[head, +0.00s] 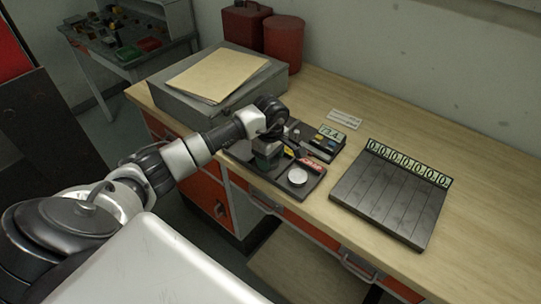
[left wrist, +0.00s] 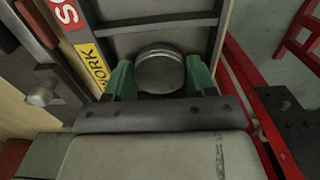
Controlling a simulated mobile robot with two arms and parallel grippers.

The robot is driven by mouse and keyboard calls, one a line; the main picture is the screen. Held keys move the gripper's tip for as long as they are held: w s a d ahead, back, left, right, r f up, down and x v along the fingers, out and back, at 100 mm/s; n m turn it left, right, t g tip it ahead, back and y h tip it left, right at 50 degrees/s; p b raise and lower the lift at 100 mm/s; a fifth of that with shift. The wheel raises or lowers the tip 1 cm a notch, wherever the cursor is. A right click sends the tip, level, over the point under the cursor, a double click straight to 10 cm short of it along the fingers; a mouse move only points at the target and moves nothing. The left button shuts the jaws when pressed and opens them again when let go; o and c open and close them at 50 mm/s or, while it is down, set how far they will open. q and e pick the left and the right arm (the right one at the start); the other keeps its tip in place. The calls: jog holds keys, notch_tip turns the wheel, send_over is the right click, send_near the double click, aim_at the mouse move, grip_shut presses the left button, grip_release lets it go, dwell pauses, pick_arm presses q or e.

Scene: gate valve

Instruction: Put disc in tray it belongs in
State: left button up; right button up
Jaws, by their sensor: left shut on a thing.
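A dark tray (head: 284,193) with compartments lies on the workbench, with a yellow label (head: 289,152) and a red label (head: 312,163) on its far side. My left gripper (head: 266,158) is over the compartment by the yellow label, which reads WORK (left wrist: 93,68) in the left wrist view. There its green fingers (left wrist: 160,78) are shut on a round grey metal disc (left wrist: 159,69), one on each side. I cannot tell whether the disc touches the tray floor. A pale disc (head: 297,177) lies in the compartment by the red label. My right gripper is not in view.
A device with a small display (head: 331,131) and a knob (left wrist: 41,95) stands just behind the tray. A slotted dark panel (head: 385,195) lies to the right. A grey case (head: 235,85) bearing a folder (head: 215,75) stands behind my arm. The bench's right end is clear.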

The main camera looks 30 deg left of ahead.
pick_arm(q)
jog(key=shift+f, duration=0.1)
jog(key=o, duration=0.8)
jog(key=shift+f, duration=0.1)
jog(key=shift+o, duration=0.8)
jog(key=shift+r, duration=0.6)
notch_tip(320, 180, up, 11)
jog(key=b, duration=0.3)
jog(key=shift+r+b, duration=0.15)
jog(key=shift+b, duration=0.25)
